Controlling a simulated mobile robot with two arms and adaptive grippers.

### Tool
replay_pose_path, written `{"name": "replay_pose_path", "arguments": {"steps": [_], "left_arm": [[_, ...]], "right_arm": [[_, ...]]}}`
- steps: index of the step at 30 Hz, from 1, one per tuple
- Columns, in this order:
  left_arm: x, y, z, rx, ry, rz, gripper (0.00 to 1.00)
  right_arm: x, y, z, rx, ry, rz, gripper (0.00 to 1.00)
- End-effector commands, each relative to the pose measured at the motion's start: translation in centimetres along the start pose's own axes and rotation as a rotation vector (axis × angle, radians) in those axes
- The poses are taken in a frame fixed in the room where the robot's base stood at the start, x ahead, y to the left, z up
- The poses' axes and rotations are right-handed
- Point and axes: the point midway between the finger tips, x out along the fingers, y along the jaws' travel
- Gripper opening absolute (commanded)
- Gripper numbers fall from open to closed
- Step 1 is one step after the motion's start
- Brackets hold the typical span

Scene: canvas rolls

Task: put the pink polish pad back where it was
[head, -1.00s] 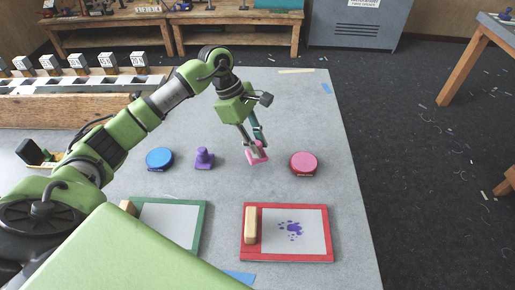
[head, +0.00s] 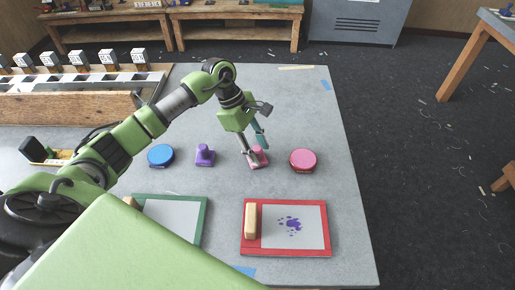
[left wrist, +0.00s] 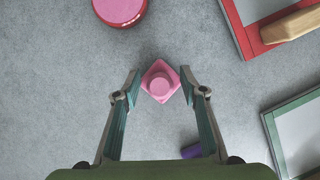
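The pink polish pad (head: 258,162) stands on the grey table between the purple pad (head: 205,158) and the pink round tin (head: 303,160). It has a square base and a round knob and also shows in the left wrist view (left wrist: 160,83). My left gripper (head: 257,146) is just above it. In the left wrist view its fingers (left wrist: 165,95) are spread wide, with gaps on both sides of the pad. My right gripper is in neither view.
A blue round tin (head: 160,155) stands left of the purple pad. In front lie a red-framed board (head: 285,252) with a purple print and a wooden block, and a green-framed board (head: 200,225). A wooden rack (head: 80,105) with white cubes is at back left.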

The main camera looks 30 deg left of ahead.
Motion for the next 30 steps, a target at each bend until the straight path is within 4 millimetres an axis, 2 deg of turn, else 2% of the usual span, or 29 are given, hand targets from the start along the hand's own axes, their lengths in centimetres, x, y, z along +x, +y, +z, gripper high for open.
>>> {"name": "replay_pose_path", "arguments": {"steps": [5, 7, 15, 21, 25, 30], "left_arm": [[-0.6, 0.0, 0.2, 0.0, 0.0, 0.0, 0.39], [-1.5, 0.2, 0.0, 0.001, 0.002, 0.005, 0.39], [-7.3, 0.1, 0.0, 0.0, 0.001, 0.006, 0.39], [-10.8, 0.1, 0.1, 0.0, 0.0, 0.003, 0.39], [-11.9, 0.0, 0.1, -0.001, 0.001, 0.001, 0.39], [-12.3, 0.0, 0.1, -0.001, 0.0, 0.0, 0.39]], "right_arm": [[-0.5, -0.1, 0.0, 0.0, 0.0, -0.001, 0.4], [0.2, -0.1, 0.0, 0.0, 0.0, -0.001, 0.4], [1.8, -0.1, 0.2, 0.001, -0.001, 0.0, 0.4], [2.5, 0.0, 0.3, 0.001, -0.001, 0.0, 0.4], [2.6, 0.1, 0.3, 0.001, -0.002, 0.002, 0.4], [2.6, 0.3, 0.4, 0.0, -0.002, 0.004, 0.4]]}}
